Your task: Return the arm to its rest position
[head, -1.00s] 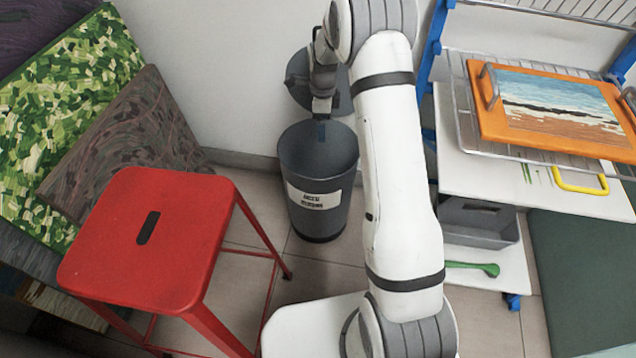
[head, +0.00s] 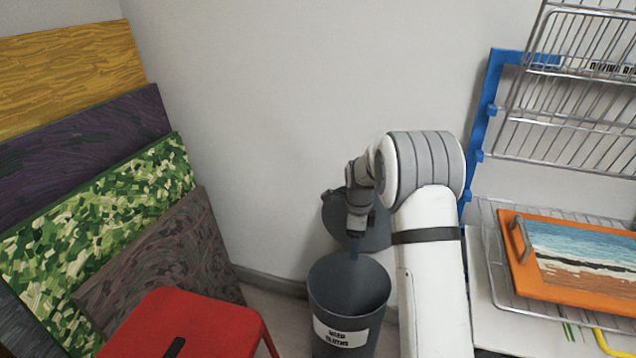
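My gripper (head: 355,248) is at the end of my white arm, pointing down just above the open mouth of a dark grey bin (head: 325,300). The bin carries a white label reading "USED CLOTHS". Its round dark lid (head: 374,236) stands open behind my gripper, against the wall. The fingers are too small to tell whether they are open or shut. The part of the bin's inside that I see looks empty; its bottom is hidden.
A red stool (head: 215,325) stands at lower left. Patterned panels (head: 95,215) lean against the wall on the left. On the right is a blue-framed wire rack (head: 487,105), with an orange-framed seascape tray (head: 520,268) on a lower shelf. The wall above the bin is clear.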

